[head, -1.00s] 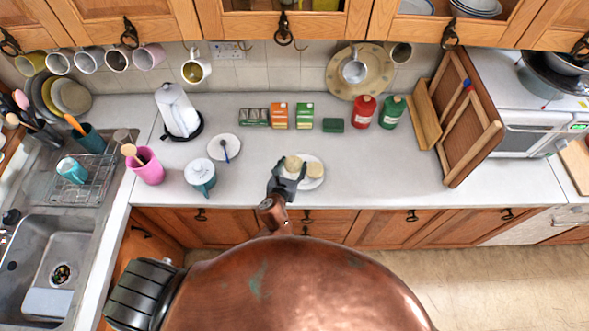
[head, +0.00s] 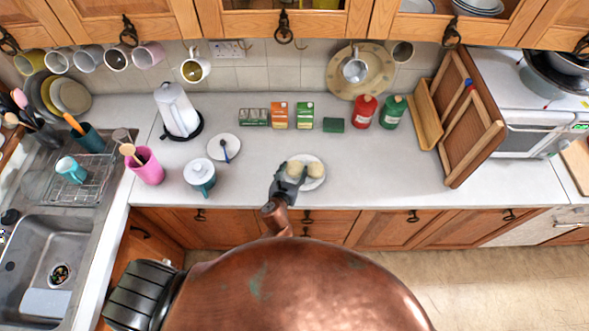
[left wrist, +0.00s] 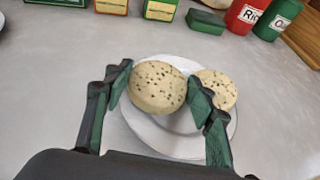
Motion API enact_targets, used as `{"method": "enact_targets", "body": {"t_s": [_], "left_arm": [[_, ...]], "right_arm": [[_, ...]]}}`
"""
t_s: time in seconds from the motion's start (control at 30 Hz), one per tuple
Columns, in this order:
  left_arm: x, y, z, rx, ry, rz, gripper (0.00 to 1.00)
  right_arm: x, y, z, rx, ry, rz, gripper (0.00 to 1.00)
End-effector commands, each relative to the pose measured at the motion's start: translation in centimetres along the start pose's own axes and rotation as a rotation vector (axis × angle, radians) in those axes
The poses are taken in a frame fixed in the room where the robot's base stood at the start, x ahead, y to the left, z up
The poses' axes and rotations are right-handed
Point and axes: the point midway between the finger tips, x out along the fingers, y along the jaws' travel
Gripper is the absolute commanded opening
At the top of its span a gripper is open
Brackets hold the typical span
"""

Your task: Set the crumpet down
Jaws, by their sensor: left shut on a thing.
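My left gripper (head: 288,181) is shut on a pale round crumpet (left wrist: 157,88) with a pitted top. In the left wrist view its dark fingers stand on either side of the crumpet. The held crumpet is over the white plate (left wrist: 168,144), on its left part; I cannot tell whether it touches the plate. A second crumpet (left wrist: 217,90) lies on the plate to the right, partly hidden behind the right finger. In the head view the plate (head: 312,183) is near the counter's front edge. My right gripper is not in view.
A saucer with a spoon (head: 224,148) and a teal-and-white lidded pot (head: 200,173) stand to the left. The counter right of the plate is clear.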

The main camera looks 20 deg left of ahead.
Motion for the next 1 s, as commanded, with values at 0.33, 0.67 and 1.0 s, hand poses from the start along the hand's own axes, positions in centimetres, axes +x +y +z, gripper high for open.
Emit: {"method": "enact_targets", "body": {"t_s": [0.33,0.67,1.0], "left_arm": [[0.2,0.0,-0.7,0.0,0.006,0.001,0.58],[0.2,0.0,-0.8,0.0,0.007,0.001,0.68],[-1.4,0.1,0.5,0.001,0.004,0.0,0.68]], "right_arm": [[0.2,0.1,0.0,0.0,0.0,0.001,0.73],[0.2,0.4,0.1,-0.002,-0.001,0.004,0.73],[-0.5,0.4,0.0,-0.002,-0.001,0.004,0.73]]}}
